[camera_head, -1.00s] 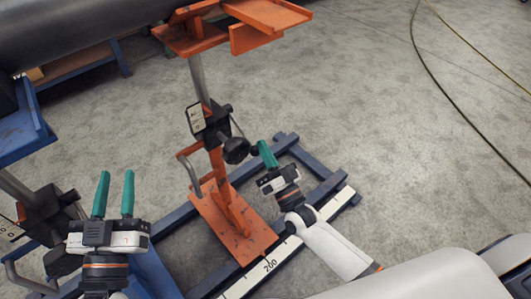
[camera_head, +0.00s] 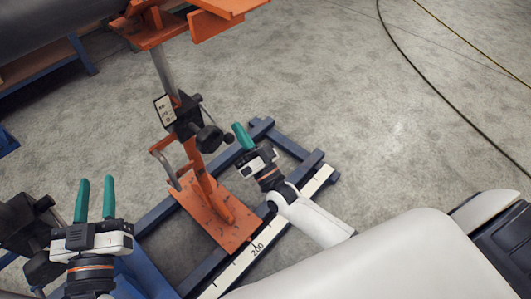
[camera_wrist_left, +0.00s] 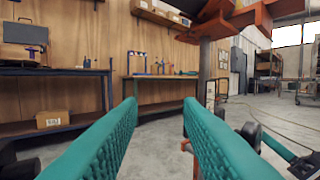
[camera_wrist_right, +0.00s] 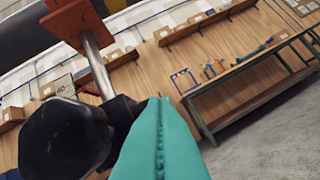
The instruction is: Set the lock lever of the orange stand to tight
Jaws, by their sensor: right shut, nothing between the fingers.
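The orange stand (camera_head: 222,221) stands upright on a blue frame, its grey post (camera_head: 163,75) rising to an orange cradle. A black clamp body (camera_head: 186,113) with a pale label and a black knob (camera_head: 209,139) sits midway up. A thin grey rod beside it, seemingly the lock lever, ends in a small black ball (camera_head: 228,138). My right gripper (camera_head: 241,133) is shut and empty, its tips close to the ball; contact cannot be told. In the right wrist view, a black knob (camera_wrist_right: 65,140) fills the left beside the teal fingers (camera_wrist_right: 160,140). My left gripper (camera_head: 95,195) is open and empty, left of the stand.
A large grey pipe (camera_head: 60,25) lies at the upper left. A dark clamp of another stand (camera_head: 22,222) is beside my left gripper. The blue frame carries a white scale (camera_head: 258,248). Open floor (camera_head: 370,130) lies to the right, with cables.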

